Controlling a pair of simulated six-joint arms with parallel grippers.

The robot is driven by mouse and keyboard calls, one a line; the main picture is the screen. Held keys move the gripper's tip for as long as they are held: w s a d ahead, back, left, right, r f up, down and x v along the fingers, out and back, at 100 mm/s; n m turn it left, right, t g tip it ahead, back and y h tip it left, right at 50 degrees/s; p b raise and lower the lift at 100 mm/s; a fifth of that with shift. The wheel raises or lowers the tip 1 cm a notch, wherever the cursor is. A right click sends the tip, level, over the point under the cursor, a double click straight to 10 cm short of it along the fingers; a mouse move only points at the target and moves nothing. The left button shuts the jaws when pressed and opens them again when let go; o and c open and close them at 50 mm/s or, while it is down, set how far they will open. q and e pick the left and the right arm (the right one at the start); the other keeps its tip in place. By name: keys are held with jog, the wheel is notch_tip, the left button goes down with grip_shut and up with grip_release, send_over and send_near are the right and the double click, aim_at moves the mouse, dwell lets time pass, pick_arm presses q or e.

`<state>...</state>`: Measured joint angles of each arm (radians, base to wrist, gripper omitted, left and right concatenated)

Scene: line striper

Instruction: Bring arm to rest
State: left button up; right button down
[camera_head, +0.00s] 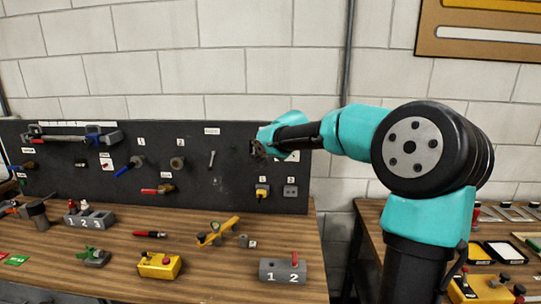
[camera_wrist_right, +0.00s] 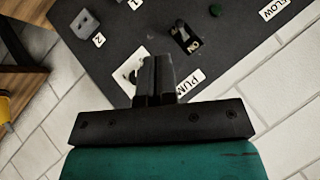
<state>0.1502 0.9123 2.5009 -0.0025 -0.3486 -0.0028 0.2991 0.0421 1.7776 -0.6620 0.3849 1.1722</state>
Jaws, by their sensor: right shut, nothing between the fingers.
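My right arm crosses the right half of the head view, and its gripper (camera_head: 258,150) is up at the right part of the black board (camera_head: 225,185). In the right wrist view the two dark fingers of the gripper (camera_wrist_right: 154,80) are together, with nothing seen between them. They cover part of a white label reading "PUM…" (camera_wrist_right: 190,84). A black switch (camera_wrist_right: 185,38) marked "ON" sits just beyond the fingertips on the board. I cannot tell whether the fingers touch the board. My left gripper does not show.
The board also carries a yellow plug (camera_head: 262,191), a grey socket (camera_head: 290,191) and several tools. The wooden bench (camera_head: 210,285) below holds a yellow box (camera_head: 159,265), a numbered grey block (camera_head: 283,271) and other small items. A second bench (camera_head: 370,212) stands at the right, beyond a gap.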

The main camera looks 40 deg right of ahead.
jog(key=shift+s+a, duration=0.4)
jog(key=shift+s, duration=0.3)
